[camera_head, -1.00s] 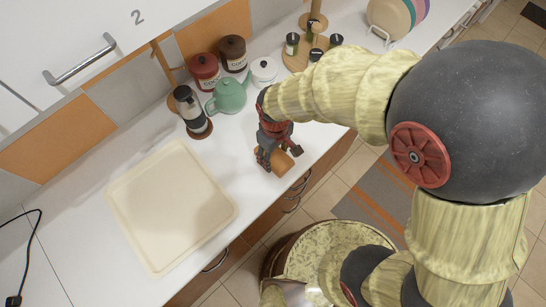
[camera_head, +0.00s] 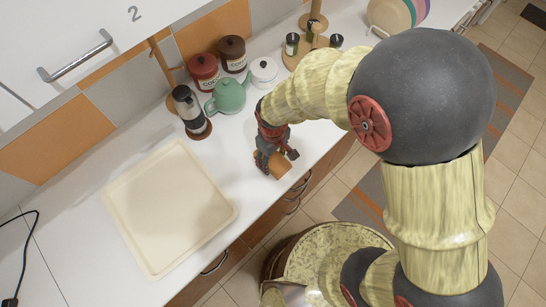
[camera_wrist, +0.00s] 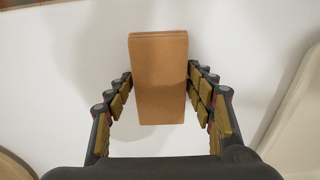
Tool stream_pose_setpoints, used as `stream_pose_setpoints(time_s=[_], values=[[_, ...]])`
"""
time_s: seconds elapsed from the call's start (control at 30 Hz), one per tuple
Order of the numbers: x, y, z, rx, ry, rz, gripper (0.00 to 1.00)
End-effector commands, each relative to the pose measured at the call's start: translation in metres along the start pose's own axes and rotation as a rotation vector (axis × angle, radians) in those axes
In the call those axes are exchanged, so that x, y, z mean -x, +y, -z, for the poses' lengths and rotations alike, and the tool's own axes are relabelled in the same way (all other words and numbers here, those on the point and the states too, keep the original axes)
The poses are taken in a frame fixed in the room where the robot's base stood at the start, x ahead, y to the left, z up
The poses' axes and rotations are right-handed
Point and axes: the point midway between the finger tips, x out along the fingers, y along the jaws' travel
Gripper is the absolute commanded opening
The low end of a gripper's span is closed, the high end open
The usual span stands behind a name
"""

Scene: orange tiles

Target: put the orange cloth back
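The orange cloth (camera_wrist: 158,80) looks like a folded orange-brown block. In the wrist view it is upright in the picture, between the two fingers of my gripper (camera_wrist: 159,73), whose tips meet its left and right sides. In the head view my gripper (camera_head: 275,162) points down at the counter's front edge, with part of the cloth (camera_head: 280,166) showing between and below its fingers. The fingers hide the rest of the cloth there. I cannot tell whether it still touches the counter.
An empty cream tray (camera_head: 171,204) lies on the white counter (camera_head: 73,236), left of my gripper. A wooden rack with jars stands further right. The counter's front edge is close.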

Motion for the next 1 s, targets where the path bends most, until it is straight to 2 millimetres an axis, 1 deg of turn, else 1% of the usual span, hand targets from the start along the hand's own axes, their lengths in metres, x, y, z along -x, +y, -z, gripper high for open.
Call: stream_pose_setpoints(time_s=[0.03, 0.2, 0.27, 0.53, 0.63, 0.77, 1.0], values=[[0.000, 0.000, 0.000, 0.000, 0.000, 0.000, 0.58], [0.001, 0.000, 0.000, 0.000, 0.000, 0.000, 0.68], [0.001, 0.000, 0.000, 0.000, 0.000, 0.000, 0.70], [0.001, 0.000, 0.000, 0.000, 0.000, 0.000, 0.70], [0.007, 0.000, 0.000, 0.000, 0.001, 0.000, 0.70], [0.025, 0.000, 0.002, 0.000, 0.005, -0.001, 0.70], [0.074, 0.000, 0.001, 0.000, 0.004, -0.001, 0.70]])
